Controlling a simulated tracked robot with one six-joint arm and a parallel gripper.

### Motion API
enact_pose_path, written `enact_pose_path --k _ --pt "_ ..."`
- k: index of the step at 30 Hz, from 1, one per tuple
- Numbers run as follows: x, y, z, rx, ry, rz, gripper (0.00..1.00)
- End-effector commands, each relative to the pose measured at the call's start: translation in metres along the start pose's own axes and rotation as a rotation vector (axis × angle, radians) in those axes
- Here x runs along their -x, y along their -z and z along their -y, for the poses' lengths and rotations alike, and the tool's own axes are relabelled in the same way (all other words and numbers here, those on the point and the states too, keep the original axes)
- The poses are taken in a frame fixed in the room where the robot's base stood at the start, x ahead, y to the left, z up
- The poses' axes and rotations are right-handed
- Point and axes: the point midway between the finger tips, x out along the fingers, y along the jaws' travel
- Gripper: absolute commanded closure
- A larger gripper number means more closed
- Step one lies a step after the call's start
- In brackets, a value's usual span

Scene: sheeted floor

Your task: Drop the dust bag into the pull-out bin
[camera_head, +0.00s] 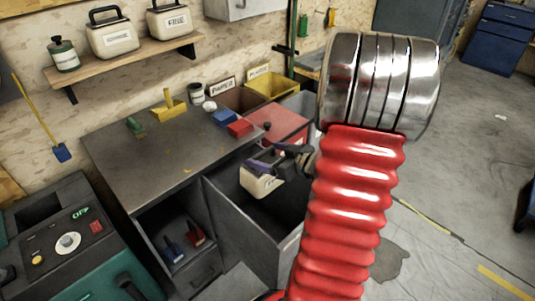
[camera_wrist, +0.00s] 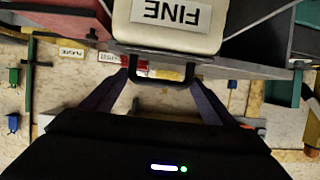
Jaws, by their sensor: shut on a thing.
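The dust bag (camera_head: 260,185) is a cream, boxy container with a black handle. In the wrist view the bag (camera_wrist: 165,30) shows upside down with the label "FINE". My gripper (camera_head: 268,163) is shut on it at the handle, its two purple-grey fingers on either side. The bag hangs over the opening of the pull-out bin (camera_head: 238,232), a dark grey open-topped drawer drawn out from the bench. The bag is near the bin's back end; I cannot tell how far its underside is from the rim. My red arm hides the bin's right side.
The grey bench top (camera_head: 165,145) carries a yellow tool and small blocks. A yellow bin (camera_head: 272,85) and a red-topped box (camera_head: 278,122) stand behind. Two similar containers sit on the wall shelf (camera_head: 125,58). A teal machine (camera_head: 80,245) stands at the left. Floor at the right is open.

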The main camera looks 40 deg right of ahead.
Motion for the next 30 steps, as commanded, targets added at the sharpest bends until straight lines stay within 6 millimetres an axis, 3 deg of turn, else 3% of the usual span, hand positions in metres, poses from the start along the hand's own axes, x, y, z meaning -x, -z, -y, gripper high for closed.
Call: enact_pose_path --k 8,21,30 --pt "-0.002 -0.006 -0.001 -0.001 -0.002 -0.001 0.69" --pt "-0.017 -0.044 -0.002 -0.004 -0.003 -0.001 0.69" --pt "-0.022 -0.055 -0.002 -0.001 -0.005 -0.002 0.69"
